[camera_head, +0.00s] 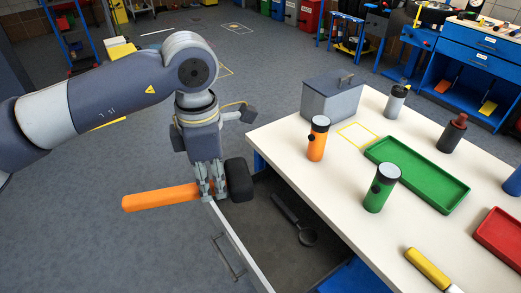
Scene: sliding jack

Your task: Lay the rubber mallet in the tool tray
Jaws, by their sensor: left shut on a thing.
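The rubber mallet has a thick orange handle (158,198) and a black head (239,179). My left gripper (208,194) points down and is shut on the mallet near its head. The handle sticks out to the left and the head is to the right of the fingers. The mallet is beside the workbench, at the edge of an open drawer; whether it touches the drawer I cannot tell. A long, shallow green tray (440,192) lies empty on the bench. A red tray (500,232) shows partly at the right edge. My right gripper is not in view.
The open drawer (262,235) holds a dark long-handled tool (307,237). On the white bench (335,190) stand a grey toolbox (332,97), an orange flashlight (317,140), a green flashlight (381,189) and a dark red bottle (452,134). A yellow-handled tool (428,268) lies in front.

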